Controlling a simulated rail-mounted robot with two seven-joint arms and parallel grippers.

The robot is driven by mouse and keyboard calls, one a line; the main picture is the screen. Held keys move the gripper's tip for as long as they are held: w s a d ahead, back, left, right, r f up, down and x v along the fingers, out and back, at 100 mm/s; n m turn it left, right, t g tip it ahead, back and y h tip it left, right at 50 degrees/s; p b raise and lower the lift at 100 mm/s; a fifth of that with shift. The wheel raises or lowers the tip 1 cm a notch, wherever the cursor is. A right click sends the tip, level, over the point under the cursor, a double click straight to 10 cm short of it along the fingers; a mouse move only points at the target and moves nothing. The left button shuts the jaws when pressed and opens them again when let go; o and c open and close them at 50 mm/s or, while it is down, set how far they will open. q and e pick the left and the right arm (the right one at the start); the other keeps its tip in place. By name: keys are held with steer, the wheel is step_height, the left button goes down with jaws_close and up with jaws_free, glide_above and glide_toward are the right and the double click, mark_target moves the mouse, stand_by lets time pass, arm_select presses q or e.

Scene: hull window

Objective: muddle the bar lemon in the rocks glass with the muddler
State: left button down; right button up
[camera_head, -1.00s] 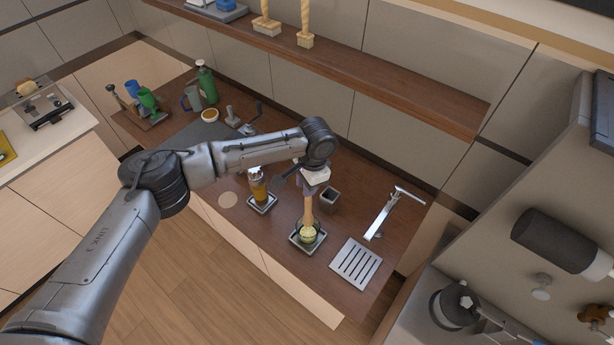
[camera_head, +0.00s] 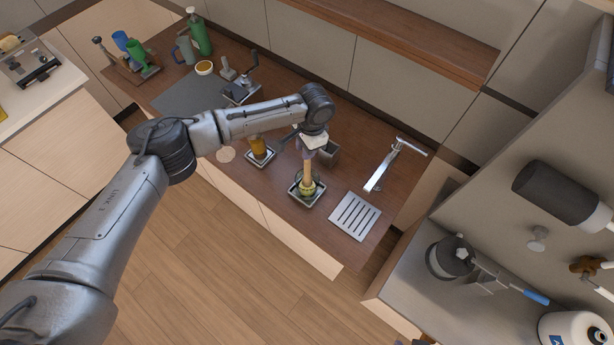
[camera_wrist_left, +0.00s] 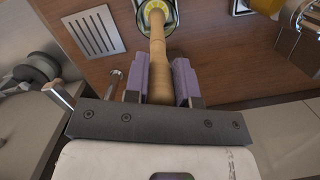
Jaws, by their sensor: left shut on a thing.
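My left gripper (camera_head: 308,157) is shut on the muddler (camera_head: 307,174), a light wooden rod held upright. In the left wrist view the purple fingers of the gripper (camera_wrist_left: 160,80) clasp the sides of the muddler (camera_wrist_left: 158,58). Its lower end is inside the rocks glass (camera_head: 307,193), over the yellow-green bar lemon (camera_wrist_left: 150,12). The muddler's tip hides part of the lemon, and I cannot tell how hard it presses. The glass stands on a small dark square tray (camera_head: 307,204). My right gripper is not in view.
A drink with amber contents (camera_head: 258,145) stands on another small tray to the left. A dark square container (camera_head: 329,152) is just behind the muddler. A slotted metal drain plate (camera_head: 355,216) and a tap (camera_head: 390,165) are to the right.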

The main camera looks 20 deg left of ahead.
arm_select(q)
steer(key=shift+f, duration=0.25)
stand_by(0.3)
steer(key=shift+f+b, duration=0.35)
steer(key=shift+f, duration=0.4)
